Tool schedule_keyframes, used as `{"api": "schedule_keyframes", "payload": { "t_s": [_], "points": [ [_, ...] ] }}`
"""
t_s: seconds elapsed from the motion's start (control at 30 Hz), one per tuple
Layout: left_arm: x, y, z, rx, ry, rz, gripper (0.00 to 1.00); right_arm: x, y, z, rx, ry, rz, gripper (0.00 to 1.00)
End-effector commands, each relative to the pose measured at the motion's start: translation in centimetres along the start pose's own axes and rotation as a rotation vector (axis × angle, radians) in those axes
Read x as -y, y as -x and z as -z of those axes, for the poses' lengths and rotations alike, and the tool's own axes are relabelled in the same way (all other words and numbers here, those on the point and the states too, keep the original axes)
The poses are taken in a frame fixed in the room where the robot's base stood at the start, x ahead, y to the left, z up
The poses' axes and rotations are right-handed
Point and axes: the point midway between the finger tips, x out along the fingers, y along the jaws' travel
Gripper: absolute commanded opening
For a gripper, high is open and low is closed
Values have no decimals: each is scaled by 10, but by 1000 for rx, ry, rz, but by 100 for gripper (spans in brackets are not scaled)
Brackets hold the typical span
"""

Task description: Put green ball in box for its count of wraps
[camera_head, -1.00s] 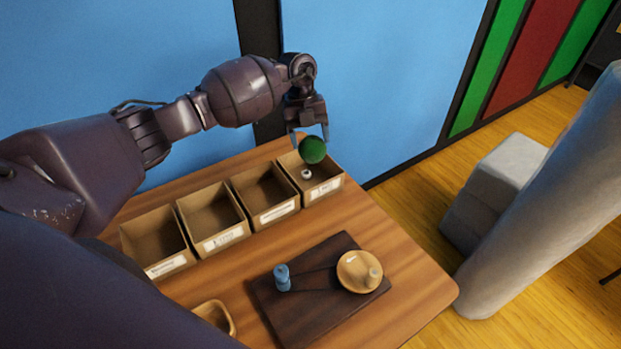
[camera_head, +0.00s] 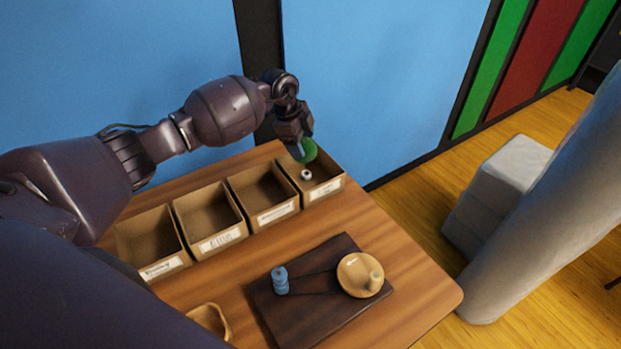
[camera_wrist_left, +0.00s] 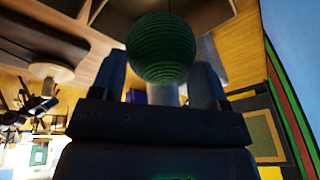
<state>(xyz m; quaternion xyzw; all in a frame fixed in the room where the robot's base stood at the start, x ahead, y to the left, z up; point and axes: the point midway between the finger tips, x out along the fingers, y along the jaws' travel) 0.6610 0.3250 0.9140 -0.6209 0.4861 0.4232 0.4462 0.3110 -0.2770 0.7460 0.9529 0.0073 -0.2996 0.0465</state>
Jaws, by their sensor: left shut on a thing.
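The green ball (camera_head: 307,150) is between the fingers of my left gripper (camera_head: 299,152), over the back edge of the rightmost box (camera_head: 325,189). In the left wrist view the ball (camera_wrist_left: 161,48) shows ridged wraps and sits between the two fingertips (camera_wrist_left: 164,75). My left gripper is shut on it. The other open cardboard boxes are the third (camera_head: 277,213), the second (camera_head: 222,240) and the leftmost (camera_head: 165,268). Each has a white label in front, too small to read surely. A small white item (camera_head: 306,175) lies in the rightmost box. My right gripper is not in view.
A dark board (camera_head: 318,316) on the wooden table (camera_head: 415,290) bears a blue spool (camera_head: 280,280) and a round wooden dish (camera_head: 357,262) with a small peg-like piece. A wooden bowl (camera_head: 226,325) is at the front left. A blue wall panel stands behind the table.

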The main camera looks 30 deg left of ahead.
Motion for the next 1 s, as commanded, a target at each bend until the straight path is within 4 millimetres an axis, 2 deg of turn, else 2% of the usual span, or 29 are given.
{"api": "schedule_keyframes", "payload": {
  "t_s": [0.03, 0.4, 0.57, 0.83, 0.87, 1.0],
  "points": [
    [-2, -8, -2, 1, 1, -5, 46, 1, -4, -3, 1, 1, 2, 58],
    [-8, -47, -13, 2, 0, -9, 46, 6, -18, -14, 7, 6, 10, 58],
    [-9, -54, -14, 2, -1, -6, 46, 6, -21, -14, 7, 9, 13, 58],
    [-8, -51, -13, 1, -2, -2, 46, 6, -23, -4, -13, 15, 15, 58],
    [-8, -51, -13, 1, -2, -2, 69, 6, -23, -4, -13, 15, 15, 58],
    [-8, -51, -13, 1, -2, -2, 91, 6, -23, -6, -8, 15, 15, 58]
  ]
}}
